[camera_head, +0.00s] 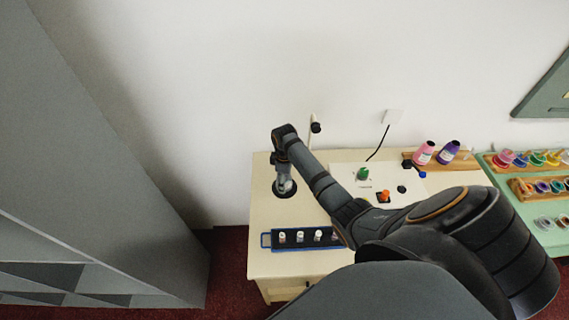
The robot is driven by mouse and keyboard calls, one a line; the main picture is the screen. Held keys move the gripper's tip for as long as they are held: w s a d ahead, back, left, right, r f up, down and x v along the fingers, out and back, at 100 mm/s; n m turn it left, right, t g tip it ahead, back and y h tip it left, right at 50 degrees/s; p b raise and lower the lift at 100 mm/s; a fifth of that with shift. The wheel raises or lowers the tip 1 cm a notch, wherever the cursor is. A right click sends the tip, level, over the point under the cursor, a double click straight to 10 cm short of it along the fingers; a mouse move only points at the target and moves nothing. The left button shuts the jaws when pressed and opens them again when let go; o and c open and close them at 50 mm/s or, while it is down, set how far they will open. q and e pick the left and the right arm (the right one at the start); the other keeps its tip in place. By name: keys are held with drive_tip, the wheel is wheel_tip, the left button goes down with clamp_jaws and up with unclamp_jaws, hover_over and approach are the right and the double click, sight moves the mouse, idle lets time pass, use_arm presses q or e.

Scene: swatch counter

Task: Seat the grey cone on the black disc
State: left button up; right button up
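A black disc (286,194) lies flat on the left part of the pale tabletop. My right gripper (284,184) points down directly over it, its arm reaching in from the lower right. A small light grey shape shows at the fingertips, low over the disc. It may be the grey cone or part of the fingers; the picture is too small to tell, and so is whether it touches the disc. I do not see the grey cone clearly anywhere else. My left gripper is out of view.
A blue rack (267,240) with several white-topped vials stands at the table's front. A white mat (350,173) carries a green item (363,174), an orange item (384,196) and a small black piece (402,189). Pink (424,153) and purple (448,152) bottles stand behind.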

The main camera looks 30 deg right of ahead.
wheel_tip(320, 180, up, 12)
drive_tip(key=shift+f, duration=0.25)
idle(0.7)
